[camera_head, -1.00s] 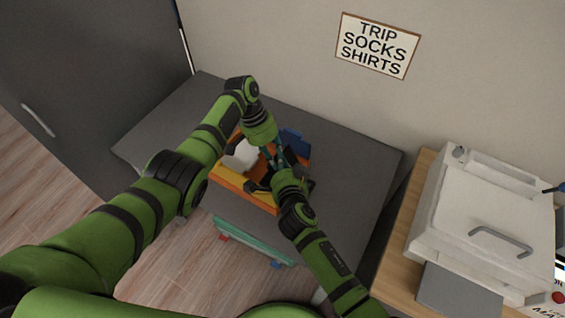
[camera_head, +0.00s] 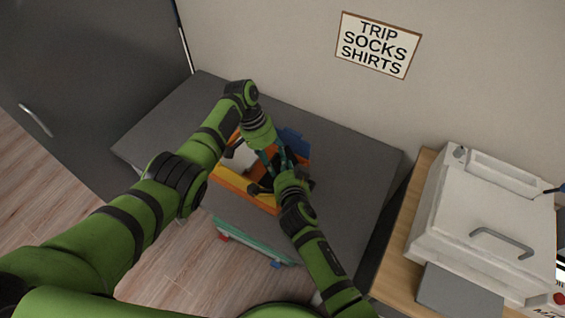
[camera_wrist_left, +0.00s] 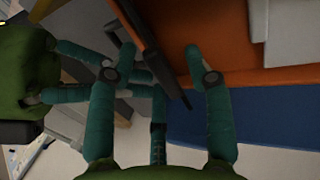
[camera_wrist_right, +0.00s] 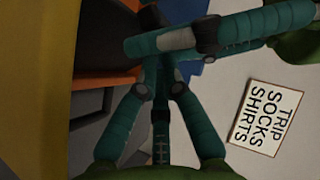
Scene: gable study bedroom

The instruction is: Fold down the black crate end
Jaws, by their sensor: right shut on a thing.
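The crate on the grey table has an orange floor (camera_wrist_left: 245,80), a yellow side (camera_head: 232,181) and a blue side (camera_head: 293,140). Its black end (camera_wrist_left: 150,48) shows as a slanting dark panel in the left wrist view and as a dark face (camera_wrist_right: 108,35) in the right wrist view. My right gripper (camera_wrist_right: 155,82) is shut on the black end near its edge. My left gripper (camera_wrist_left: 165,58) is open over the crate, its fingers apart with part of the black end seen between them. In the head view both grippers hide much of this end.
A white item (camera_head: 241,157) lies in the crate. A teal folded crate (camera_head: 250,240) stands low in front of the grey table (camera_head: 160,140). A wooden desk with a white machine (camera_head: 485,210) is at right. Bare tabletop lies around the crate.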

